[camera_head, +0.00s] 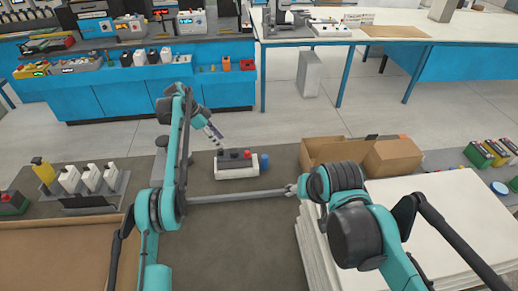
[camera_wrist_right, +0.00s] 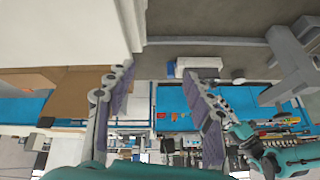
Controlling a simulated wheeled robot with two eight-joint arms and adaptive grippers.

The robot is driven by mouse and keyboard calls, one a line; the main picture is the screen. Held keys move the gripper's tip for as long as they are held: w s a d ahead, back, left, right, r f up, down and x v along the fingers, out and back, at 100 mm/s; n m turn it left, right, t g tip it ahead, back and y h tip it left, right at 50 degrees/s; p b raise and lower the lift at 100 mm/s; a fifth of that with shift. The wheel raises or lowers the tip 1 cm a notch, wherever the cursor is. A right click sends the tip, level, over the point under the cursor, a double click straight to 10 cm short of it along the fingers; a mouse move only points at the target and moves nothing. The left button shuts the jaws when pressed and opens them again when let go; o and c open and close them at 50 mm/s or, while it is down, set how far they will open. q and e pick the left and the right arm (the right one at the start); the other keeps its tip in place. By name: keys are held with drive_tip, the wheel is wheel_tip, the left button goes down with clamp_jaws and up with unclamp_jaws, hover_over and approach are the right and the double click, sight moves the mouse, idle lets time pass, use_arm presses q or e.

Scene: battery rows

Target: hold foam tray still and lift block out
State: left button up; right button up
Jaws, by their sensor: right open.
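A small white tray-like piece (camera_head: 237,171) stands on the dark work surface in the middle of the head view. A dark part with a red piece (camera_head: 247,154) sits on its top; I cannot tell which part is the block. The white piece also shows in the right wrist view (camera_wrist_right: 198,63). My left gripper (camera_head: 216,133) points down just above and behind its left end, seemingly apart from it. Its finger gap is too small to read. My right gripper (camera_wrist_right: 158,74) is open and empty, its two pads wide apart; in the head view its arm mostly hides it.
A blue round item (camera_head: 264,162) stands right beside the white piece. An open cardboard box (camera_head: 335,151) is to the right, near a stack of white sheets (camera_head: 450,215). A rack with bottles (camera_head: 75,190) and a brown tray (camera_head: 60,228) lie at left.

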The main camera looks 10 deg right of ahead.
drive_tip(key=w+a+r+m+g, duration=0.1)
drive_tip(key=w+r+m, duration=0.1)
drive_tip(key=w, duration=0.5)
drive_tip(key=w+r+m+g, duration=0.1)
drive_tip(key=w+r+m, duration=0.15)
drive_tip(key=w, duration=0.45)
drive_tip(key=m+g, duration=0.4)
drive_tip(key=m, duration=0.9)
hover_over(264, 162)
drive_tip(key=w, duration=0.2)
drive_tip(key=shift+n, duration=0.25)
drive_tip(key=f, duration=2.5)
drive_tip(key=shift+s+d, duration=0.2)
drive_tip(key=shift+d, duration=0.05)
wheel_tip(264, 162, down, 8)
drive_tip(key=shift+f, duration=0.15)
drive_tip(key=shift+c, duration=0.3)
clamp_jaws()
